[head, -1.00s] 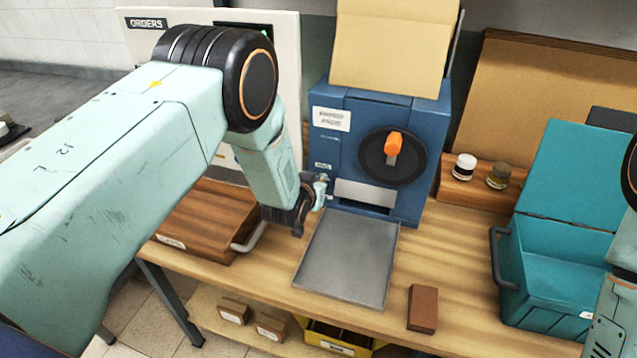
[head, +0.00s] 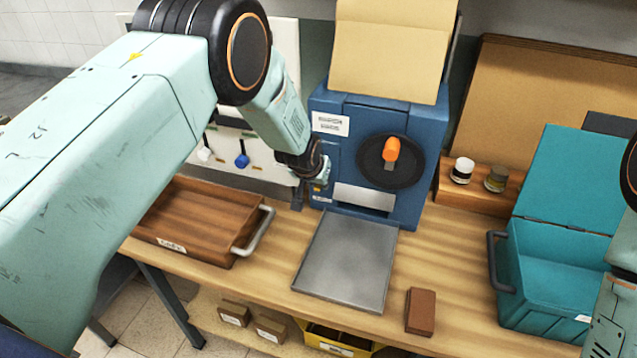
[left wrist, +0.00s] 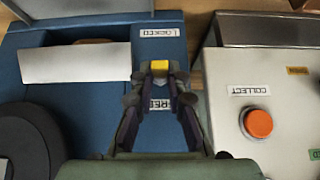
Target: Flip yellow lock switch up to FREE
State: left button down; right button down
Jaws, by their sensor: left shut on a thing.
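The blue dispenser (head: 350,110) stands at the back of the bench with an orange-handled black dial (head: 391,160) on its front. My left gripper (head: 316,183) is at the dispenser's left front edge. In the left wrist view the yellow lock switch (left wrist: 160,68) sits between the fingertips of my left gripper (left wrist: 160,72), which is shut on it. The LOCKED label (left wrist: 158,31) and the partly covered FREE label (left wrist: 160,103) lie on either side of the switch; this view is upside down. My right gripper is out of view.
A metal tray (head: 347,262) lies before the dispenser. A wooden drawer tray (head: 190,205) is at left, a brown block (head: 421,311) and a teal open box (head: 560,270) at right. An orange COLLECT button (left wrist: 258,123) is on the white panel beside the gripper.

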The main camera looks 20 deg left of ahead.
pick_arm(q)
jog(key=shift+f+g+b, duration=0.1)
jog(key=shift+g+b, duration=0.95)
jog(key=shift+g, duration=0.65)
jog(key=c, duration=1.6)
grip_release()
jog(key=shift+c, duration=0.2)
jog(key=o, duration=0.3)
jog(key=shift+w, duration=0.25)
jog(key=shift+r, duration=0.2)
jog(key=shift+r, duration=0.5)
jog(key=shift+v, duration=5.55)
jog(key=shift+s+f, duration=0.15)
jog(key=shift+s, duration=0.15)
